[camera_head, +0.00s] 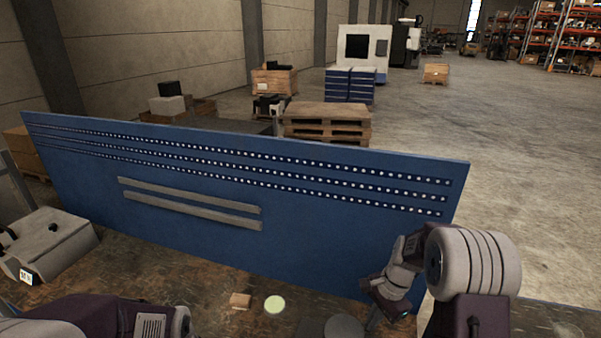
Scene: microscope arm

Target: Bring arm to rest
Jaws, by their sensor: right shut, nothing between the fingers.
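My right arm comes in from the lower right, and its gripper (374,318) points down near the bottom edge, close in front of the blue panel. It is shut, with nothing seen between its fingers. A grey round piece (344,328) beside a dark flat part shows at the bottom edge, just left of the gripper. It is cut off by the frame, and I cannot tell whether it belongs to the microscope. No microscope arm can be clearly made out. My left arm shows at the lower left, and its gripper is not in view.
A blue panel (200,225) with rows of holes and two grey strips stands behind the worn tabletop (200,268). A grey device (50,243) stands at the left.

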